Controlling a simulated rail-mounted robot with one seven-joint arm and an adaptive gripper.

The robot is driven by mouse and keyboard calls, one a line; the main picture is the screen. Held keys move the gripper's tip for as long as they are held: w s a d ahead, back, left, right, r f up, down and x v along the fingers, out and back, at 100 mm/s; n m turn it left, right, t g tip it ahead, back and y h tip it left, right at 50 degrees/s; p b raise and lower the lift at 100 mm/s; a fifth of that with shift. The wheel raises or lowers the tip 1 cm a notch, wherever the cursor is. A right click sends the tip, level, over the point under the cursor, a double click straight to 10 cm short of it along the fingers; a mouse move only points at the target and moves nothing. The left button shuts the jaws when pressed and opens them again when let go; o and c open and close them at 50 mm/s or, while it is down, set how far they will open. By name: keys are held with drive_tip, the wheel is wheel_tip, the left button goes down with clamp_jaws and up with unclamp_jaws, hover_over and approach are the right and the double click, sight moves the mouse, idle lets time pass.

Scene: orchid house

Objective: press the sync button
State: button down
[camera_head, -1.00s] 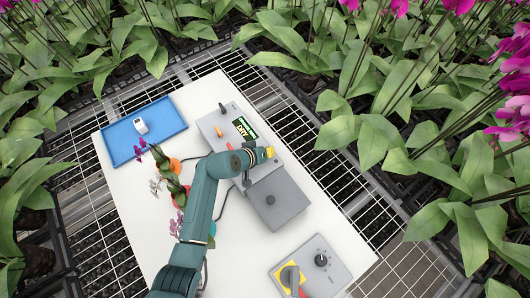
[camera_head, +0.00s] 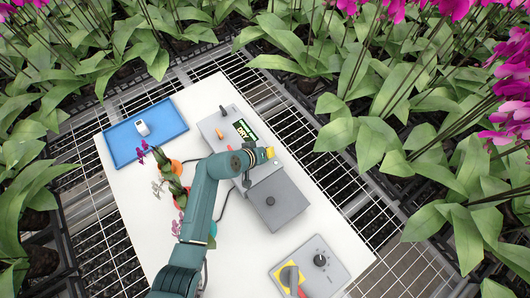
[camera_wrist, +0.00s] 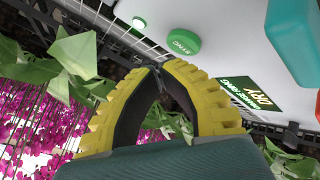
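In the head view my gripper (camera_head: 269,153) is over the grey control box (camera_head: 210,124), where my arm hides the button.
A grey block (camera_head: 276,205) and a panel with a knob (camera_head: 338,270) lie nearer. A blue tray (camera_head: 165,135) holds a small white device (camera_head: 142,127). Potted orchids (camera_head: 170,178) stand left of my arm.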

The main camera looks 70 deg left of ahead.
drive_tip(key=shift+f, duration=0.1)
wheel_tip(320, 180, up, 5)
drive_tip(key=p, duration=0.4)
drive_tip(key=shift+p, duration=0.4)
idle(0.5)
